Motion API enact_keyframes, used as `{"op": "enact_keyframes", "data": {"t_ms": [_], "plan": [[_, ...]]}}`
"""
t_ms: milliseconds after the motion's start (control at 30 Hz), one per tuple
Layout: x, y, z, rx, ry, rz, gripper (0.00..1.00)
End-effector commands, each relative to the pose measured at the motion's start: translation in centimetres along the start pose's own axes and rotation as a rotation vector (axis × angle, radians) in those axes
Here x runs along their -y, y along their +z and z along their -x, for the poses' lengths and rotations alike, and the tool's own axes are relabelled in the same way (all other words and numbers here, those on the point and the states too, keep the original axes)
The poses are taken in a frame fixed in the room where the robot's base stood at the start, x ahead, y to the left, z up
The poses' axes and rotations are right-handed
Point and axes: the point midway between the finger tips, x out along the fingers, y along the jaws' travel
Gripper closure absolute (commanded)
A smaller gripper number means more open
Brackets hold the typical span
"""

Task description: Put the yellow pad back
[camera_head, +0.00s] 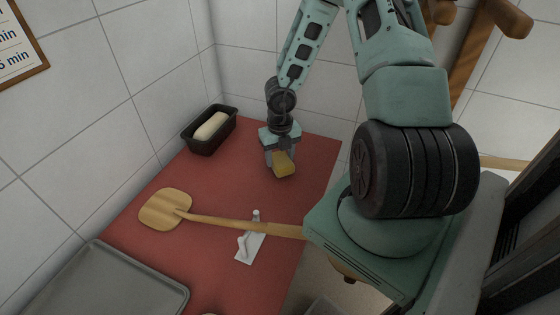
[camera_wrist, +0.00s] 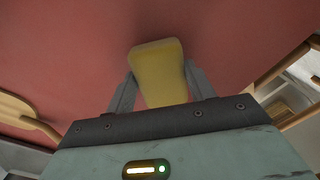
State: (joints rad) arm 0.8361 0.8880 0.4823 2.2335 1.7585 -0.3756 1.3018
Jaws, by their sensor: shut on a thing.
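The yellow pad (camera_head: 284,164) is between the fingers of my gripper (camera_head: 278,155), over the far part of the red table top (camera_head: 225,190). In the wrist view the yellow pad (camera_wrist: 158,68) sticks out past both fingertips, and my gripper (camera_wrist: 162,85) is shut on it. The red surface lies beyond the pad; I cannot tell whether the pad touches it.
A black tin with a pale loaf (camera_head: 211,126) stands at the back left against the wall. A wooden peel (camera_head: 165,209) lies across the table's middle. A white holder or cloth (camera_head: 249,246) is near its handle. A grey tray (camera_head: 105,285) is at front left.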

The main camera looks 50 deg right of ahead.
Motion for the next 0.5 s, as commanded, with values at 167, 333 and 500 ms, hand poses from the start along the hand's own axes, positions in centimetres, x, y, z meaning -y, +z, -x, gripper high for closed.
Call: {"op": "enact_keyframes", "data": {"t_ms": [167,333,500], "plan": [[-0.02,-0.02,-1.26,0.0,0.001,0.001,0.64],[0.0,-0.05,-1.24,-0.001,0.001,0.0,0.44],[0.0,-0.05,-1.22,-0.001,0.001,0.0,0.25]]}}
